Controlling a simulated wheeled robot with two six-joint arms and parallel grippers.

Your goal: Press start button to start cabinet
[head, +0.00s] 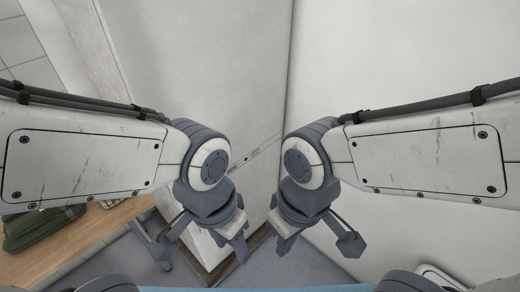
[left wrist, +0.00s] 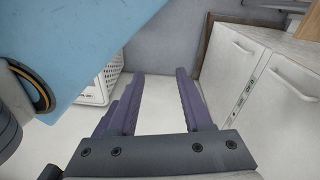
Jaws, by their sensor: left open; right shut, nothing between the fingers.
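A white cabinet (head: 235,85) stands ahead of me in the head view. A narrow strip with small dark marks (head: 262,150) runs along its face; I cannot tell which mark is the start button. In the left wrist view a white cabinet front (left wrist: 235,75) with bar handles is at the right, with a similar strip (left wrist: 243,97). My left gripper (head: 234,246) is low in front of the cabinet, open and empty; its spread purple fingers show in the left wrist view (left wrist: 158,78). My right gripper (head: 283,244) is shut and empty, close to its right.
A white wall (head: 400,60) fills the right side. A white basket (left wrist: 97,90) stands on the floor in the left wrist view. Both arms are close together.

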